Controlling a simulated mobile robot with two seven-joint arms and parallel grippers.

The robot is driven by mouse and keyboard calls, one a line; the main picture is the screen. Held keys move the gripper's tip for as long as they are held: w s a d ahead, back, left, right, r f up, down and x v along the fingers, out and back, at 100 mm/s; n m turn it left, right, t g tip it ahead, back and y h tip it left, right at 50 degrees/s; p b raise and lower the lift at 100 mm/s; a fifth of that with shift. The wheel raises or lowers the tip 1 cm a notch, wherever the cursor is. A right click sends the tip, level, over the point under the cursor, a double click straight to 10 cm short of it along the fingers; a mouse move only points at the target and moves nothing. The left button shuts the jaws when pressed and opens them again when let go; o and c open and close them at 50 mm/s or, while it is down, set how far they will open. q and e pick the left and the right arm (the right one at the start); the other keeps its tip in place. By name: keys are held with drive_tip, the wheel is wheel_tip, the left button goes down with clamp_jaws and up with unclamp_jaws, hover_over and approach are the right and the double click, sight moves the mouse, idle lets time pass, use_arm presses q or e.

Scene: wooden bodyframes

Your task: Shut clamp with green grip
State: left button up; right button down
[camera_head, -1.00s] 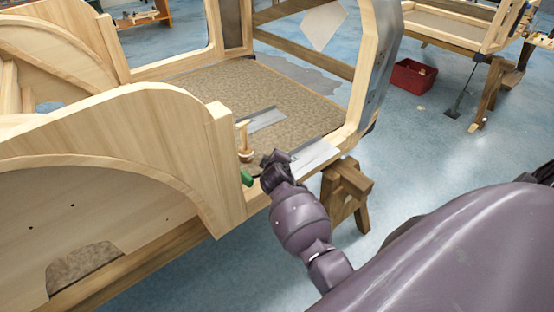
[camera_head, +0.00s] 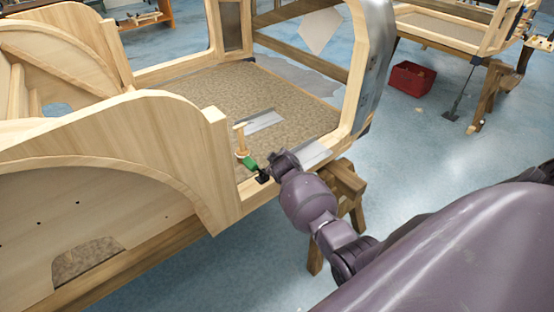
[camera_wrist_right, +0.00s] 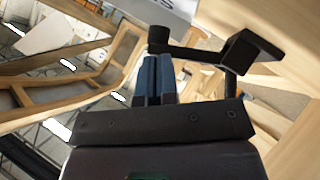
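The clamp's green grip (camera_head: 250,161) shows in the head view beside the wooden frame's lower sill, just below a small upright wooden piece (camera_head: 240,141). A small black part (camera_head: 262,176) lies between the grip and my arm. My right gripper (camera_head: 274,167) is right beside the grip; whether they touch is unclear. In the right wrist view its two narrow blue-grey fingers (camera_wrist_right: 156,72) lie close together, with nothing visible between them. A black bar and plate (camera_wrist_right: 240,54) show beside them, perhaps clamp parts. The green grip is not clear there. My left gripper is out of view.
The wooden bodyframe's tall curved side panel (camera_head: 150,140) stands close left of the clamp. A metal strip (camera_head: 308,157) lies on the sill to its right. A wooden trestle (camera_head: 343,183) stands below. A red crate (camera_head: 411,78) sits on the open blue floor.

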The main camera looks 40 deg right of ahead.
drive_tip(key=shift+d+f, duration=0.25)
drive_tip(key=shift+f, duration=0.05)
drive_tip(key=shift+d+f, duration=0.25)
drive_tip(key=shift+f, duration=0.1)
drive_tip(key=shift+d+f, duration=0.1)
drive_tip(key=shift+f, duration=0.15)
drive_tip(key=shift+d+f, duration=0.15)
